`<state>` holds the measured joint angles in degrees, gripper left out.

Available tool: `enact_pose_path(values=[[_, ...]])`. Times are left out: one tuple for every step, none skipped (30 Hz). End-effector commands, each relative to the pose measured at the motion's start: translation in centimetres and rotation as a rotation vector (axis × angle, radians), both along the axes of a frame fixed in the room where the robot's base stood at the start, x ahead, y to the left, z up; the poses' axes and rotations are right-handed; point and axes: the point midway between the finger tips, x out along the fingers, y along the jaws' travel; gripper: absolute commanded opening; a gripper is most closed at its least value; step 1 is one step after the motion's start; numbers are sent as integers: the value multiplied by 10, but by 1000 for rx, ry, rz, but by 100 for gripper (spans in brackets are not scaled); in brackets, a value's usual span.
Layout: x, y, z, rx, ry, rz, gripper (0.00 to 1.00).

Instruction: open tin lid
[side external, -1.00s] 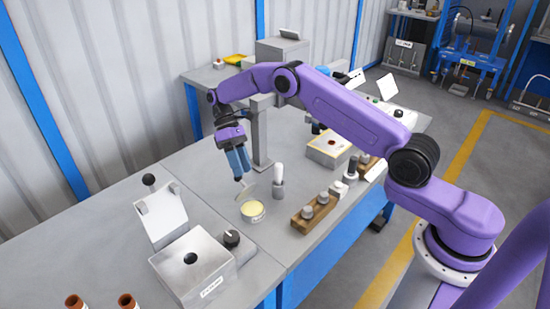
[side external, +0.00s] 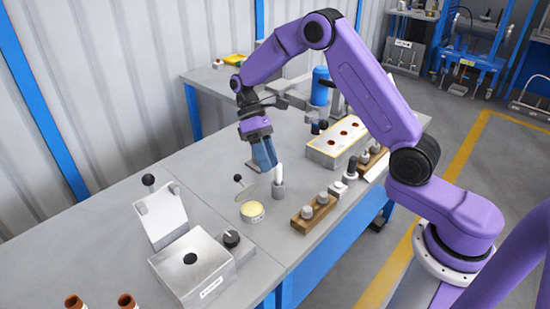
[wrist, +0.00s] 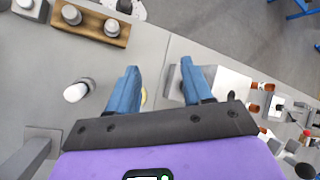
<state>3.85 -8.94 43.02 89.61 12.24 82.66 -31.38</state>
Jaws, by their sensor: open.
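The tin (side external: 252,212) is a small round can on the bench with pale yellow contents showing at its top. Its thin grey lid (side external: 248,194) stands raised and tilted at the tin's back edge. A black knob (side external: 238,178) on a short stem sticks out from the lid. My gripper (side external: 266,165) is open and empty, above and behind the tin, apart from the knob. In the wrist view, the blue fingers of my gripper (wrist: 160,65) are spread. A sliver of yellow, likely the tin (wrist: 144,97), shows beside the left finger, which hides most of it.
A white-topped cylinder (side external: 278,182) stands just right of the tin, close below my fingers. A wooden block with knobs (side external: 313,213) is at the right.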

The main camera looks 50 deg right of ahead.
Motion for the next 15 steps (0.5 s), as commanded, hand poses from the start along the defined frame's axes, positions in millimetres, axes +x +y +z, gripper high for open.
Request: enact_pose_path(values=[[-6,-1,3,0,-1,0,50],[-8,-1,4,0,0,0,50],[-12,-2,6,0,0,0,50],[-14,-2,7,0,0,0,50],[-16,-2,8,0,0,0,50],[-19,-2,9,0,0,0,50],[-20,-3,9,0,0,0,50],[-21,-3,10,0,-1,0,50],[-22,-3,10,0,-1,0,50],[-23,-3,10,0,0,0,50],[-24,-3,11,0,0,0,50],[-24,-3,11,0,0,0,50],[-24,-3,11,0,0,0,50],[-24,-3,11,0,0,0,50],[-24,-3,11,0,0,0,50]])
